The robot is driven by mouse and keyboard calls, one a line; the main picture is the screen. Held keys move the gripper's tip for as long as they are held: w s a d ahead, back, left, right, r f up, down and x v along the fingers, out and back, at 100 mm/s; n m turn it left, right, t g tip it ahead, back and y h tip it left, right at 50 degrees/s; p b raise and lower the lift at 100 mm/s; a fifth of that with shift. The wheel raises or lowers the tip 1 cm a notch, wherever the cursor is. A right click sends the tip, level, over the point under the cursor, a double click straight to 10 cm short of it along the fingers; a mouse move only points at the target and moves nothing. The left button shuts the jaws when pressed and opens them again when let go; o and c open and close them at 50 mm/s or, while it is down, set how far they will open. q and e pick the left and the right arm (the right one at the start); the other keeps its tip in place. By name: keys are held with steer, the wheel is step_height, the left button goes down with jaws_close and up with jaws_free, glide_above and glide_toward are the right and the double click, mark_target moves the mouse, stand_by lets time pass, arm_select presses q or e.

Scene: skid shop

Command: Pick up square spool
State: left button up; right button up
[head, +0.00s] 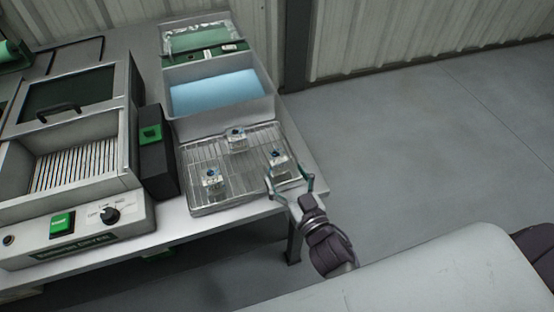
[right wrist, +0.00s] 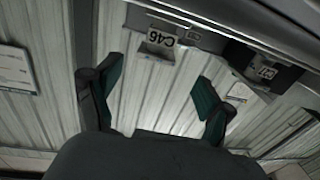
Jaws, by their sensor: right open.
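One spool (head: 236,138) is at the back, one spool (head: 212,178) at the front left, and one spool (head: 279,160) at the right. My right gripper (head: 290,182) is open and empty at the tray's right front edge, just in front of the right spool. I cannot tell its height above the tray. In the right wrist view its green-padded fingers (right wrist: 156,85) are spread with nothing between them. My left gripper is out of view.
A bin with a light blue bottom (head: 215,95) stands behind the tray. A black box with a green button (head: 151,134) and a grey machine with a knob (head: 70,230) stand left. Floor (head: 420,150) right of the table is clear. The right wrist view shows a corrugated wall (right wrist: 45,85).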

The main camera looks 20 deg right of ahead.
mark_target(276, 155)
steer(key=shift+w+a, duration=0.2)
steer(key=shift+w, duration=0.95)
steer(key=w, duration=0.3)
steer(key=shift+w+d+p, duration=0.15)
steer(key=shift+w+p, duration=0.15)
steer(key=shift+p, duration=0.05)
steer(key=shift+w+f, duration=0.15)
steer(key=shift+w, duration=0.4)
steer(key=c, duration=1.4)
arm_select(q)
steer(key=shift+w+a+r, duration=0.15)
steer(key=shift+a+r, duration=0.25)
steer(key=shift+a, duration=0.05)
